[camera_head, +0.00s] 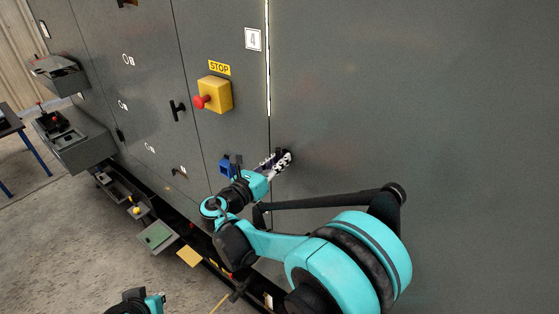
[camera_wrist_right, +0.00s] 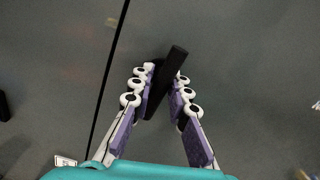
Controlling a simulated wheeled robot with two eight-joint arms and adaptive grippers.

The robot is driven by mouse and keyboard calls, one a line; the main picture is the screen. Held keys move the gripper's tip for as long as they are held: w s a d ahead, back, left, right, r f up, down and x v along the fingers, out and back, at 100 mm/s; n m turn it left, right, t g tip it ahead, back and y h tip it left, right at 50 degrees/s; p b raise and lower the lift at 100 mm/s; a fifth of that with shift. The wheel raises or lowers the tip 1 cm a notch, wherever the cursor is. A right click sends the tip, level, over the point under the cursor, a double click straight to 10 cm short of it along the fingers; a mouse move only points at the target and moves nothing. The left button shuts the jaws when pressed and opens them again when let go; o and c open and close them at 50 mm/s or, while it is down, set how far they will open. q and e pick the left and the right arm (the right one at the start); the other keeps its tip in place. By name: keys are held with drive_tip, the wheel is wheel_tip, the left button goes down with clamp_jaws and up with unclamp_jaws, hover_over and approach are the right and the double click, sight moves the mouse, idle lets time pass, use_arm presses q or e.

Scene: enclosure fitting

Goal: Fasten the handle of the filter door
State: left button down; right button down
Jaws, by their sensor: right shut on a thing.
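The filter door's handle (camera_wrist_right: 167,80) is a black bar, tilted in the right wrist view, on a plain grey panel just right of a vertical seam. My right gripper (camera_wrist_right: 161,84) is shut on this handle, with white-and-purple fingers on both sides of it. In the head view the right gripper (camera_head: 283,159) reaches the panel just right of the seam, and its fingers mostly hide the handle. Part of my left arm, black and teal, shows at the bottom left of the head view; no fingers show there.
A yellow box with a red stop button (camera_head: 214,94) juts out above and left of the right gripper. Another black handle (camera_head: 177,110) is on the panel to the left. A blue part (camera_head: 226,167) is close beside the right wrist. Open floor (camera_head: 60,250) lies at the left.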

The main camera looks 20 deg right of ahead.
drive_tip(key=c, duration=1.5)
unclamp_jaws()
drive_tip(key=v, duration=1.2)
